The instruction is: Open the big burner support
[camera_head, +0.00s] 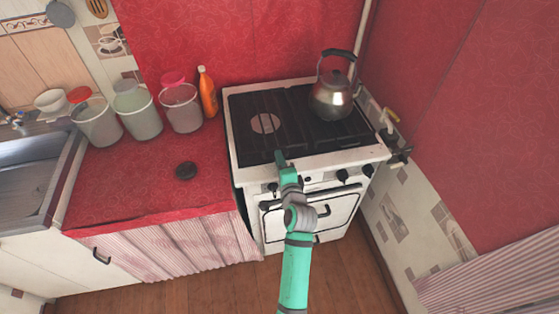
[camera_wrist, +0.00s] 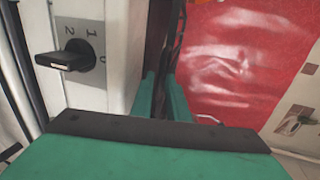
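The stove (camera_head: 233,150) is white with a black top. The big burner support, a dark grate (camera_head: 250,147), lies flat on its left half, over a light round burner (camera_head: 265,123). My gripper (camera_head: 281,157) is at the grate's front edge, right of the burner. In the wrist view the two green fingers (camera_wrist: 163,97) are close together, with a thin dark edge (camera_wrist: 168,62) of the grate between them. They look shut on it, though the contact itself is partly hidden by the palm.
A metal kettle (camera_head: 332,97) stands on the stove's right half. A stove knob (camera_wrist: 68,60) is close left of my fingers in the wrist view.

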